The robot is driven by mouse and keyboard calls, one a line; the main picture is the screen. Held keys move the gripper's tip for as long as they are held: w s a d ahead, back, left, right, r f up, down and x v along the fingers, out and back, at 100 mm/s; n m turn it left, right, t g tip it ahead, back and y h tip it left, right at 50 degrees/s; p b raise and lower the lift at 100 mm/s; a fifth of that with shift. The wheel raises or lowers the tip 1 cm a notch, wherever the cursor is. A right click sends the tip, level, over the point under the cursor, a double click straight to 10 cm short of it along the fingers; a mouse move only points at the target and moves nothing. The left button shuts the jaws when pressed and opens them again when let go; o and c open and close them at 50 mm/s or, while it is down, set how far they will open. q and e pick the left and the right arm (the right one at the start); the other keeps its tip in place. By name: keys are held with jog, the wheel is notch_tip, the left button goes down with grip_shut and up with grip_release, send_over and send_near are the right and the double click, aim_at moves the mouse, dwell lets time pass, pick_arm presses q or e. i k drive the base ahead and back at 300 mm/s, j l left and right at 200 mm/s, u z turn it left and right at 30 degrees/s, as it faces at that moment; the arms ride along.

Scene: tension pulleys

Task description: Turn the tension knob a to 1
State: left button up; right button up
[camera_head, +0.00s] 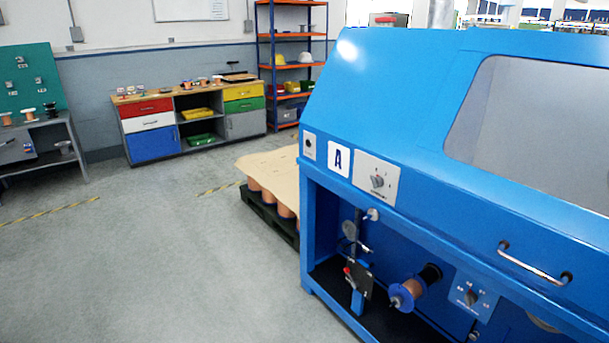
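A large blue machine (400,110) fills the right side of the head view and carries a white sign (339,159) with a blue letter A. Right of the sign is a light plate (390,171) with a dark knob (377,182); its small lettering cannot be read. A second knob (471,298) sits on a blue-grey plate with several small marks, inside the lower opening. I cannot tell which knob is the tension knob, nor either setting. Neither of my grippers is in view.
A copper-coloured spool (412,287) with blue flanges and a pulley mechanism (355,265) are in the lower opening. A metal handle (535,265) sticks out of the machine's front. A pallet (268,214) stands behind the machine. The grey floor (170,270) at left is clear.

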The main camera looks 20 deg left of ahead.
aim_at(378, 181)
jog(key=u, duration=0.15)
jog(key=i+j+z, duration=0.25)
jog(key=z, duration=0.25)
jog(key=i+j+z, duration=0.15)
jog(key=j+z, duration=0.35)
jog(key=l, duration=0.1)
